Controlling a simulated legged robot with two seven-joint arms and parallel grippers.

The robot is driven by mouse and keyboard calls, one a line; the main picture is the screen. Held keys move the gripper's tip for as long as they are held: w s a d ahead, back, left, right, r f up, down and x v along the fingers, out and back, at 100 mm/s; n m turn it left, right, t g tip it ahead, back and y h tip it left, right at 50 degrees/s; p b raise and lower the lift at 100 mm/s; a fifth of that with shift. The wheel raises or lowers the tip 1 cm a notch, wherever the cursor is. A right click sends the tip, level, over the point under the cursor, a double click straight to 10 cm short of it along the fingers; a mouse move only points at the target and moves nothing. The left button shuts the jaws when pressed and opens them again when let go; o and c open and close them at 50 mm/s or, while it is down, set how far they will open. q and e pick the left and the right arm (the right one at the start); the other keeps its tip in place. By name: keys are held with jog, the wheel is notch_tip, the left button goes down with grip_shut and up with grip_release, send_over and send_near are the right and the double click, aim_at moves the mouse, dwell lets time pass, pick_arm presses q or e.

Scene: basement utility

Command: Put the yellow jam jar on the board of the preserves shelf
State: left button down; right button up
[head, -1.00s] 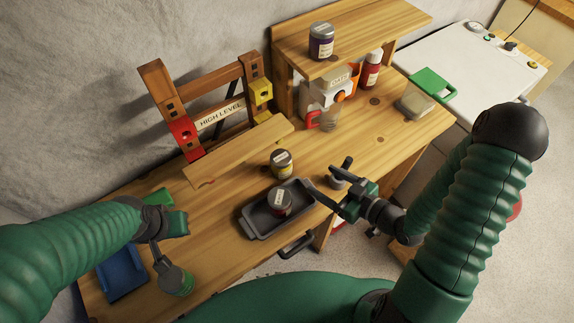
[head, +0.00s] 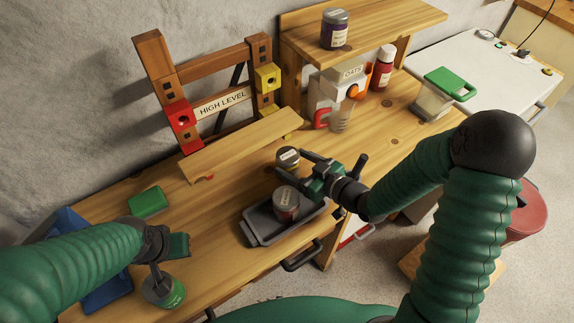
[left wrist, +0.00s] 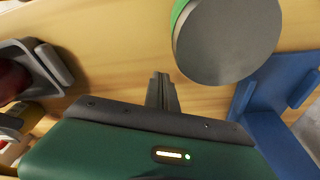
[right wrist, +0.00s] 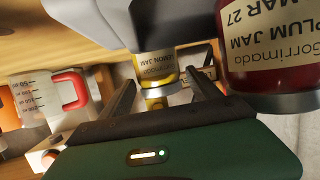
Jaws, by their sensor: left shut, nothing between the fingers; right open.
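In the right wrist view the jar (right wrist: 155,66) shows beyond and between the open fingers (right wrist: 165,90); contact cannot be told. A raised wooden shelf (head: 385,25) bears a purple jar. A separate wooden plank (head: 240,146) sits before the frame labelled HIGH LEVEL. My left gripper (left wrist: 162,92) is shut and empty, near a green-labelled jar (left wrist: 228,40).
A plum jam jar (head: 286,205) stands in the grey tray (head: 262,232), close to my right gripper. An oats container (head: 345,82), a measuring jug (head: 338,122) and a red bottle (head: 383,68) stand by the raised shelf. A blue tray (head: 108,295) lies at the left.

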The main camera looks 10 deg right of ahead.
jog(key=shift+x, duration=0.9)
jog(key=shift+d, duration=0.2)
jog(key=shift+r, duration=0.1)
jog(key=shift+c, duration=1.2)
grip_shut()
